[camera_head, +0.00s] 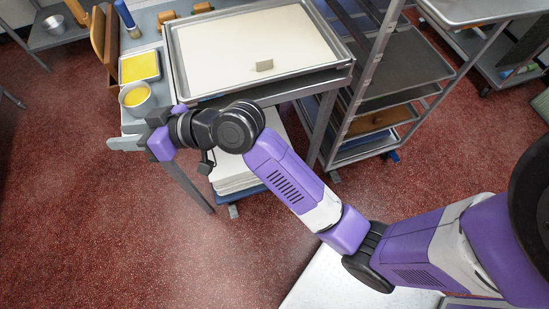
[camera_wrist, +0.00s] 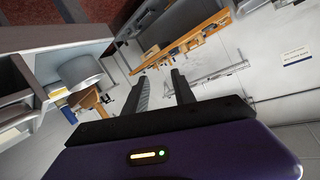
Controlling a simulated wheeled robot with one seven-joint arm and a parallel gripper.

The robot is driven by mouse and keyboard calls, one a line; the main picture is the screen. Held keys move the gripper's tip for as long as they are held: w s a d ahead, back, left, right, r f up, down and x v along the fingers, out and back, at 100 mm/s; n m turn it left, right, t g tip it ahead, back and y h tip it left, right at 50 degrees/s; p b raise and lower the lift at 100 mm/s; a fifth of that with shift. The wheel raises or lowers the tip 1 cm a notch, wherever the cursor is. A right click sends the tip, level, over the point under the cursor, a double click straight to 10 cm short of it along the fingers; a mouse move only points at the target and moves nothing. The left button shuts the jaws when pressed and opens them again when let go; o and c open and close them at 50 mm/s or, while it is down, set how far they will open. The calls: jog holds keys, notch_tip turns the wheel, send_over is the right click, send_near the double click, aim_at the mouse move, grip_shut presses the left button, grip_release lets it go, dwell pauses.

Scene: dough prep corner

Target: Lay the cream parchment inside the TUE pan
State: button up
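A large metal pan (camera_head: 341,62) sits on the cart top, with a flat cream sheet (camera_head: 225,50) lying inside its rim. A stack of whitish sheets (camera_head: 236,178) lies on a lower level under the pan. My gripper (camera_head: 116,143) is left of and in front of the pan, near the cart's front edge. In the wrist view, its two fingers (camera_wrist: 160,85) are apart with nothing between them.
A yellow-filled tray (camera_head: 139,67) and a metal pot of yellow contents (camera_head: 135,96) stand close beyond my gripper. A wooden piece (camera_head: 99,32) and a blue-handled tool (camera_head: 126,17) are behind them. A rack with trays (camera_head: 395,65) stands right. Red floor is open in front.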

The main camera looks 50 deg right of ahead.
jog(key=s+d+f+m+t+h, duration=0.1)
jog(key=s+d+f+m+h, duration=0.15)
jog(key=s, duration=0.45)
jog(key=s+d+f+m+h, duration=0.15)
jog(key=s+f, duration=0.25)
jog(key=s, duration=0.4)
jog(key=s+d+f+m+t+h, duration=0.1)
jog(key=s+d+f+m+h, duration=0.15)
jog(key=s, duration=0.45)
jog(key=s+d+r+n, duration=0.2)
jog(key=s+d+r, duration=0.1)
jog(key=s, duration=0.5)
jog(key=s+d+r+n+h, duration=0.1)
jog(key=s+d+r, duration=0.1)
jog(key=s, duration=0.6)
jog(key=shift+d+r+n, duration=0.35)
jog(key=shift+d+r, duration=0.05)
jog(key=shift+d, duration=0.2)
jog(key=shift+h, duration=0.25)
